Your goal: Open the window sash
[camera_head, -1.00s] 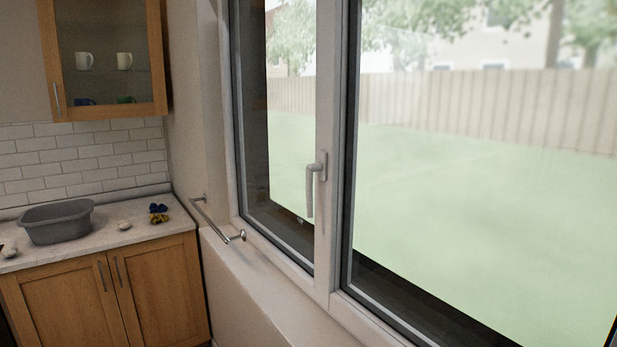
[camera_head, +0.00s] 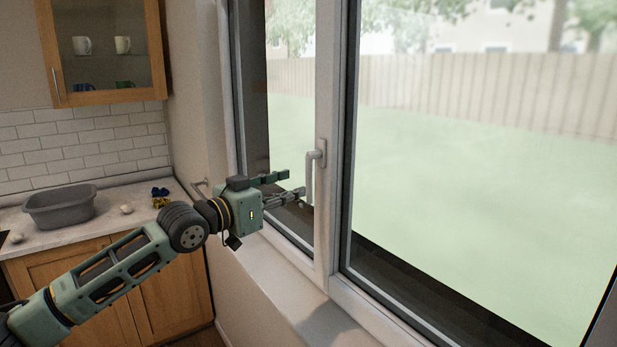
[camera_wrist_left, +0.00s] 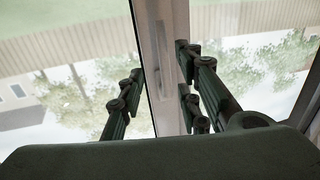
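The window sash (camera_head: 326,60) has a pale frame and looks shut. Its light grey lever handle (camera_head: 310,178) hangs straight down from its mount. My left gripper (camera_head: 292,184) is just left of the handle, its fingers pointing toward it and spread apart with nothing between them that I can make out as held. In the left wrist view the handle (camera_wrist_left: 161,75) shows faintly on the frame, lying beyond and between the spread fingers of the left gripper (camera_wrist_left: 160,78). Contact does not show. My right gripper is in neither view.
The sill (camera_head: 275,278) runs below. A counter at the left holds a grey basin (camera_head: 60,208), with a glass-front cabinet (camera_head: 103,50) above.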

